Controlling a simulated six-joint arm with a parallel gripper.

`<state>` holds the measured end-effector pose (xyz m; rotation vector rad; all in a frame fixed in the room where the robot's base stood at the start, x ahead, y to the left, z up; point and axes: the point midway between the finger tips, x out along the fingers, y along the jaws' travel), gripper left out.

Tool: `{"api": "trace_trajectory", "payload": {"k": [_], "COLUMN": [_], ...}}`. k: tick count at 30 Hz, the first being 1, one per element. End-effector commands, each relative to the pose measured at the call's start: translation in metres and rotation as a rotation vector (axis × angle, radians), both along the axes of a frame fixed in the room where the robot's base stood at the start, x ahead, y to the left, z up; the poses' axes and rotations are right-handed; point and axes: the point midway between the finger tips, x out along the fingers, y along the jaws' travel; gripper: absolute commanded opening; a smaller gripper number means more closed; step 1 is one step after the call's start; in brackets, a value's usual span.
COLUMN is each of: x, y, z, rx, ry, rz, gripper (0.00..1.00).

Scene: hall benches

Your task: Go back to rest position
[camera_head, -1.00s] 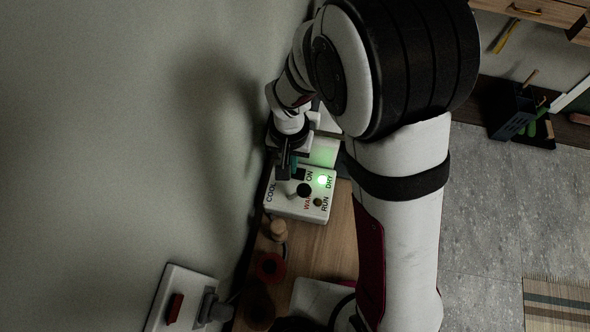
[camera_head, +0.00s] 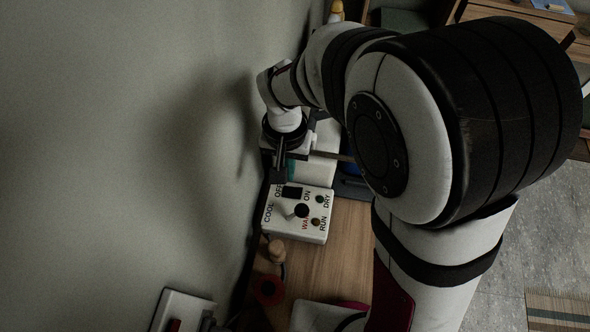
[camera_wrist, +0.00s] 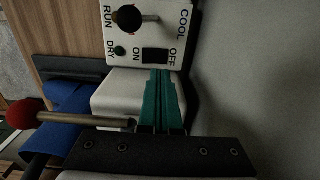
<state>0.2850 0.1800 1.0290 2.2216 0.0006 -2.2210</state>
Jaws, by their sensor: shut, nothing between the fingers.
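The white control box (camera_head: 290,232) sits on the wooden bench against the wall, marked COOL, WARM, DRY, RUN, ON and OFF. Its black rocker switch (camera_wrist: 155,56) lies between ON and OFF in the wrist view. The DRY lamp (camera_wrist: 119,50) is dark. A black knob with a lever (camera_wrist: 128,18) is on the same face. My gripper (camera_head: 280,181) is shut and empty, its teal fingers together (camera_wrist: 161,78) beside the rocker's OFF end. I cannot tell whether the fingertips touch the box.
The wall (camera_head: 130,150) is close on the left of my gripper. In the wrist view, a rod with a red ball (camera_wrist: 25,113) and a blue thing (camera_wrist: 68,98) are beside my gripper. A wooden knob (camera_head: 276,251) and a red ring (camera_head: 268,290) are nearer on the bench (camera_head: 335,250).

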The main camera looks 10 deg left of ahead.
Motion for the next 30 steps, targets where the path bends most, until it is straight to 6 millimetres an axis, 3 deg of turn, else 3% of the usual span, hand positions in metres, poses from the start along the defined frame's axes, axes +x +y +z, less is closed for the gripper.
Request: {"api": "trace_trajectory", "payload": {"k": [13,16,19,22,24,27,30], "x": [0.000,-0.005,-0.036,-0.087,-0.119,-0.148,-0.157], "y": [0.000,-0.022,-0.078,-0.122,-0.137,-0.145,-0.146], "z": [0.003,0.020,0.060,0.086,0.093,0.094,0.094], "rx": [0.000,0.009,0.039,0.081,0.110,0.140,0.151], "ry": [0.000,0.002,0.017,0.039,0.049,0.056,0.061], "rz": [-0.001,-0.050,-0.186,-0.326,-0.401,-0.466,-0.485], "gripper": [0.00,0.00,0.00,0.00,0.00,0.00,0.00]}}
